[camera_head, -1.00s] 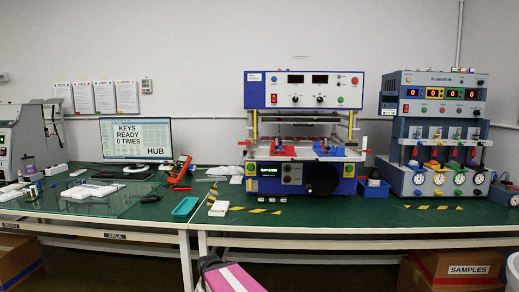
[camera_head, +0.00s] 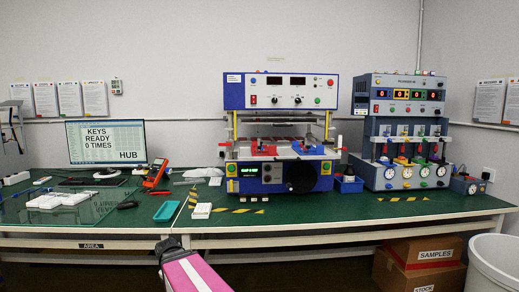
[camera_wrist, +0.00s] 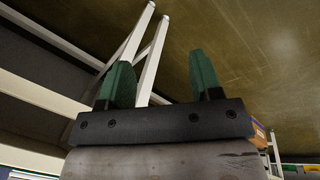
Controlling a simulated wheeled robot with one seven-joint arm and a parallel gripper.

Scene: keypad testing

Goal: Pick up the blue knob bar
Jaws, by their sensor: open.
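A blue piece (camera_head: 307,149) sits on the right of the platform of the blue-and-white test machine (camera_head: 232,94), beside a red piece (camera_head: 263,149). Small blue parts also show at the right end of the grey tester (camera_head: 400,108). I cannot tell at this size which of them is the blue knob bar. My gripper (camera_head: 168,245) is low in front of the table edge, left of both machines and well apart from them. The wrist view shows its two green fingers (camera_wrist: 158,60) spread apart with nothing between them, against the floor and white table legs.
The green table (camera_head: 350,209) runs across the view. A teal tray (camera_head: 166,211), white blocks (camera_head: 201,211) and an orange-red meter (camera_head: 155,173) lie left of the machine. Cardboard boxes (camera_head: 400,262) stand below, and a white bin (camera_head: 496,262) at lower right.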

